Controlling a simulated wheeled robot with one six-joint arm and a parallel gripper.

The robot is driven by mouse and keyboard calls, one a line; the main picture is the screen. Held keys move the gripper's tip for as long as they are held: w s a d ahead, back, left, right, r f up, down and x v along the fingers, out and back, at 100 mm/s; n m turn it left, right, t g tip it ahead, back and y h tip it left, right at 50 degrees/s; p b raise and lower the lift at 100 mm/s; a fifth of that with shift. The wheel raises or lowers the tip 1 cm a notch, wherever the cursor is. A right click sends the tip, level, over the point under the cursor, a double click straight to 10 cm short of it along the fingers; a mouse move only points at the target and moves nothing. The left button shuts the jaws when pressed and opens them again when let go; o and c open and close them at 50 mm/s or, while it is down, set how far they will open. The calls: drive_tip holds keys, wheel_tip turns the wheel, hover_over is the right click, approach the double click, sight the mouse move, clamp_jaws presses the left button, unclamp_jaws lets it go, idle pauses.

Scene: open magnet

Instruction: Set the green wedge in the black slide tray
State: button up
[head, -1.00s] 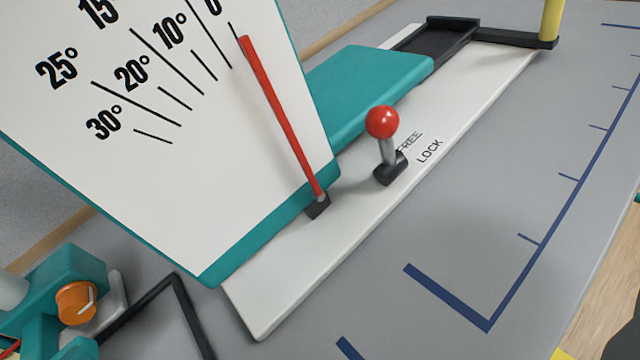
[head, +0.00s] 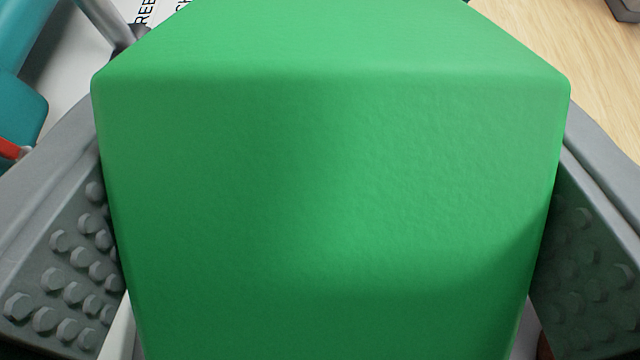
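The green wedge (head: 330,190) fills the middle of the view, close to the camera, with a slanted face toward the top. My gripper (head: 325,235) has one grey, studded finger on each side of it. Both fingers appear pressed against its sides, so my gripper looks shut on the wedge. The wedge hides most of what lies beyond it. The black slide tray is not in view now.
At the upper left are a grey lever shaft (head: 98,18), a white plate with partly hidden lettering, and a teal part (head: 20,110) with a bit of red. Bare wooden surface (head: 585,75) shows at the upper right, with a dark object (head: 628,8) in the corner.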

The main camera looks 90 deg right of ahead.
sight(327, 190)
drive_tip(key=shift+f, duration=1.75)
drive_tip(key=shift+f, duration=0.25)
drive_tip(key=o, duration=1)
drive_tip(key=shift+s+f, duration=0.1)
drive_tip(key=shift+c, duration=0.2)
drive_tip(key=shift+a+r, duration=0.1)
drive_tip(key=shift+r, duration=0.15)
drive_tip(key=v, duration=1.2)
drive_tip(key=shift+r, duration=0.1)
